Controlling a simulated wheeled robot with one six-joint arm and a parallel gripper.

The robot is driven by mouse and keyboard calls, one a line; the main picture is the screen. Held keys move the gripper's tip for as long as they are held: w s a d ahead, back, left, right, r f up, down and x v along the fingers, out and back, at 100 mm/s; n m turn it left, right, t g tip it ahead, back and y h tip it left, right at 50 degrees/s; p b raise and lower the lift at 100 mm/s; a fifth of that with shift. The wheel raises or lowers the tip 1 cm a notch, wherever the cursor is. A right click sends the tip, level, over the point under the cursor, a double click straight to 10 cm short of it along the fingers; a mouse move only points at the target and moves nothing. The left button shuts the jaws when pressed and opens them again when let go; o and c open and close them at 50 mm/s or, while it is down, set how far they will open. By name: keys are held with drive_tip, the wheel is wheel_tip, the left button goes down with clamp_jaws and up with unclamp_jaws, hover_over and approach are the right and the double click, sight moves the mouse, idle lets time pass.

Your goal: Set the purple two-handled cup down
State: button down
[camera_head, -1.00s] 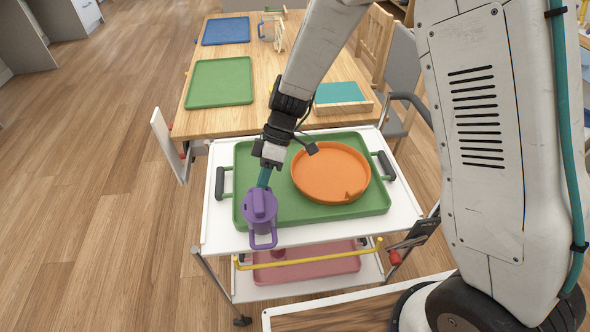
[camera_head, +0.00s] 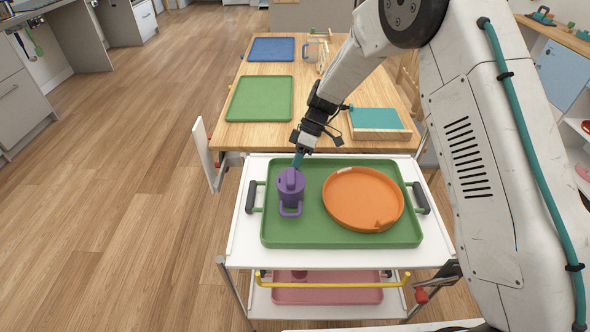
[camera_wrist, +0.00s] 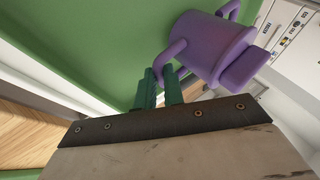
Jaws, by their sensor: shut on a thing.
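The purple two-handled cup (camera_head: 290,188) is over the left part of the green tray (camera_head: 320,236) on the white trolley, lid up and close to upright. In the head view I cannot tell whether its base touches the tray. My gripper (camera_head: 297,160) reaches it from behind and above. In the wrist view the green fingers of my gripper (camera_wrist: 160,88) are shut on one handle of the purple cup (camera_wrist: 208,48). The other handle points away from the gripper, towards the trolley's front.
An orange round dish (camera_head: 363,199) lies on the right part of the green tray. The tray has dark grips (camera_head: 251,197) at both ends. Behind the trolley is a wooden table with another green tray (camera_head: 260,98), a blue tray (camera_head: 273,49) and a teal-topped box (camera_head: 378,122).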

drive_tip(key=shift+f, duration=0.85)
drive_tip(key=c, duration=1.5)
unclamp_jaws()
drive_tip(key=shift+r, duration=0.1)
